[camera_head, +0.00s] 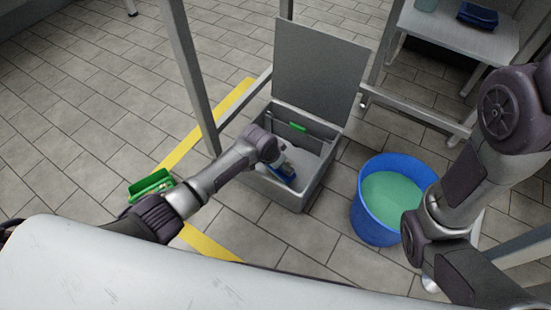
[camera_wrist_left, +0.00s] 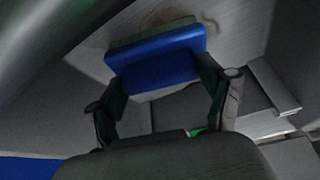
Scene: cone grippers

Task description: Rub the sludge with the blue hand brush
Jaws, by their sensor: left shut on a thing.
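The blue hand brush (camera_head: 285,175) is inside the open grey box (camera_head: 318,195) in the head view. My left gripper (camera_head: 278,160) reaches down into the box and is shut on the brush. In the left wrist view the blue brush back (camera_wrist_left: 155,65) sits between the two fingers of my left gripper (camera_wrist_left: 165,85). Its dull bristles (camera_wrist_left: 150,38) face a pale surface with a brown smear of sludge (camera_wrist_left: 170,14). I cannot tell whether the bristles touch it. The sludge is not discernible in the head view. My right gripper is out of view; only my right arm shows.
The box's grey lid (camera_head: 318,75) stands open behind it. A blue bucket (camera_head: 372,220) with green liquid (camera_head: 390,197) stands to the right. A green container (camera_head: 151,184) is at left. Metal posts (camera_head: 190,75) flank the box; tiled floor (camera_head: 90,110) is free at left.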

